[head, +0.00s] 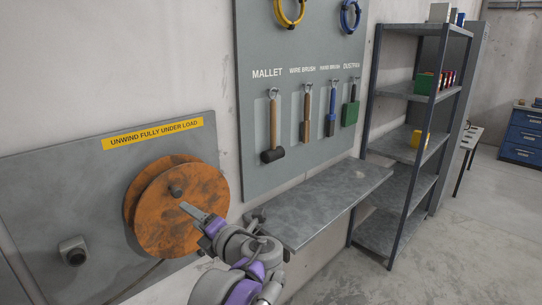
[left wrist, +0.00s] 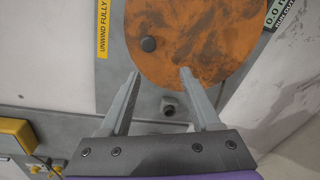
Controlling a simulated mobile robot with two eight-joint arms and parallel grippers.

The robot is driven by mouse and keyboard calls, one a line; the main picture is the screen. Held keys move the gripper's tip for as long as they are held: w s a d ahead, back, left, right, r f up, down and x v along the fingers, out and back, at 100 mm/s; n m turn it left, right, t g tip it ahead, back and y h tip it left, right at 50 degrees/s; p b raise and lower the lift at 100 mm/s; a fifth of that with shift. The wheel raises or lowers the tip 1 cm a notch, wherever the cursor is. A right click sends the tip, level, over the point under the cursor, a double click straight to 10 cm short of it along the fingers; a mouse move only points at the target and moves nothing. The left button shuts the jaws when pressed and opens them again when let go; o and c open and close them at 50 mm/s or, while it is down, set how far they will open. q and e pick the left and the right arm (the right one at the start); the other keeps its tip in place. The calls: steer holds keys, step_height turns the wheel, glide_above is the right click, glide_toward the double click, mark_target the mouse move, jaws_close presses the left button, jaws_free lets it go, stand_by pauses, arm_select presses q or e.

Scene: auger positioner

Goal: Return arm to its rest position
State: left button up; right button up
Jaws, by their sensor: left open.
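My left arm comes in from the bottom of the head view, and its gripper (head: 194,211) is in front of the orange, rust-marked reel (head: 190,192) on the grey wall panel. In the left wrist view the gripper (left wrist: 158,75) has its two fingers spread with nothing between them. The reel (left wrist: 190,40) is beyond the fingertips there, with its dark knob (left wrist: 148,44) above the gap between them. The knob also shows in the head view, near the fingertips. I cannot tell whether a finger touches the reel. My right gripper is in neither view.
A grey shelf (head: 325,200) juts from the wall just right of my arm, below a tool board (head: 300,90) with hanging tools. A metal rack (head: 400,150) stands further right. The floor (head: 450,240) at right is clear. A yellow box (left wrist: 18,132) shows in the wrist view.

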arm_select(q)
steer(key=s+a+f+n+g+h+p, duration=0.1)
steer(key=s+a+f+n+g+h, duration=0.15)
steer(key=s+f+n, duration=0.65)
steer(key=s+a+f+n+g+h, duration=0.15)
steer(key=s+f+n+h, duration=0.35)
steer(key=f+n, duration=0.55)
steer(key=s+d+f+n+h, duration=0.2)
steer(key=s+d+f+n, duration=0.2)
steer(key=n, duration=0.6)
steer(key=s+d+f+n+g+h, duration=0.1)
steer(key=s+d+f+n+h, duration=0.2)
steer(key=s+n, duration=0.4)
steer(key=d+f+n, duration=0.1)
steer(key=n, duration=0.2)
steer(key=shift+s+f+p, duration=0.2)
steer(key=shift+s+p, duration=0.05)
steer(key=shift+p, duration=0.15)
steer(key=shift+n, duration=0.25)
